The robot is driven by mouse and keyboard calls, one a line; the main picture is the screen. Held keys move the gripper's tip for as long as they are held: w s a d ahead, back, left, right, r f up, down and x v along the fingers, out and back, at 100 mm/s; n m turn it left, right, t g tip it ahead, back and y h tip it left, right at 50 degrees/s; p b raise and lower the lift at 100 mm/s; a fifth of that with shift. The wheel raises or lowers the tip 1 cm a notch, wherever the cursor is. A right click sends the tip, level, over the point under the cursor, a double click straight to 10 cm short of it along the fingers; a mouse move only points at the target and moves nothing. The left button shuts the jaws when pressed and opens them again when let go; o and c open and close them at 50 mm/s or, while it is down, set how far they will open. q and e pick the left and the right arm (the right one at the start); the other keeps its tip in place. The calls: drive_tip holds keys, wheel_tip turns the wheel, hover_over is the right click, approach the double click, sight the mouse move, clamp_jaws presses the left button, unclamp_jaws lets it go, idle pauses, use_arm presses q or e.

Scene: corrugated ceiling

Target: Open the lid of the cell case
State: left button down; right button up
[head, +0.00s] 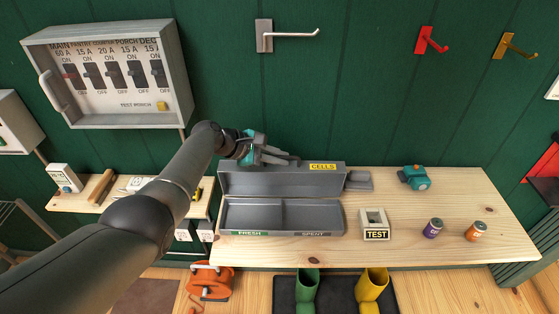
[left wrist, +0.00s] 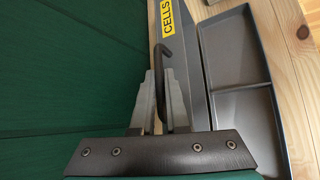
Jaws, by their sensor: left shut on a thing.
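The grey cell case (head: 340,217) sits on the left part of the wooden workbench. Its lid (head: 275,181) stands raised along the back edge, with the yellow CELLS label (head: 322,166) near its top. Two empty-looking compartments show, marked FRESH and SPENT at the front. My left gripper (head: 275,156) is at the top of the raised lid. In the left wrist view my left gripper (left wrist: 161,90) is shut on the lid's dark handle (left wrist: 163,60). The lid (left wrist: 180,55) also shows there beside the open case. My right gripper is not in view.
A TEST block (head: 374,222), a purple cell (head: 433,228), an orange cell (head: 477,231) and a teal device (head: 414,178) stand right of the case. A fuse box (head: 110,75) and hooks hang on the green wall. The workbench (head: 460,195) is mostly clear.

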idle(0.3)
use_arm(q)
drive_tip(key=c, duration=0.9)
unclamp_jaws()
drive_tip(key=shift+s+a+r+p, duration=0.15)
drive_tip(key=shift+a+r+p, duration=0.15)
drive_tip(key=shift+p, duration=0.1)
drive_tip(key=p+v, duration=0.2)
drive_tip(key=v, duration=0.2)
drive_tip(key=shift+s+a+r, duration=0.1)
drive_tip(key=shift+a+r, duration=0.05)
drive_tip(key=shift+r, duration=0.05)
drive_tip(key=shift+p+v, duration=0.95)
drive_tip(key=shift+v, duration=4.05)
drive_tip(key=shift+c, duration=0.5)
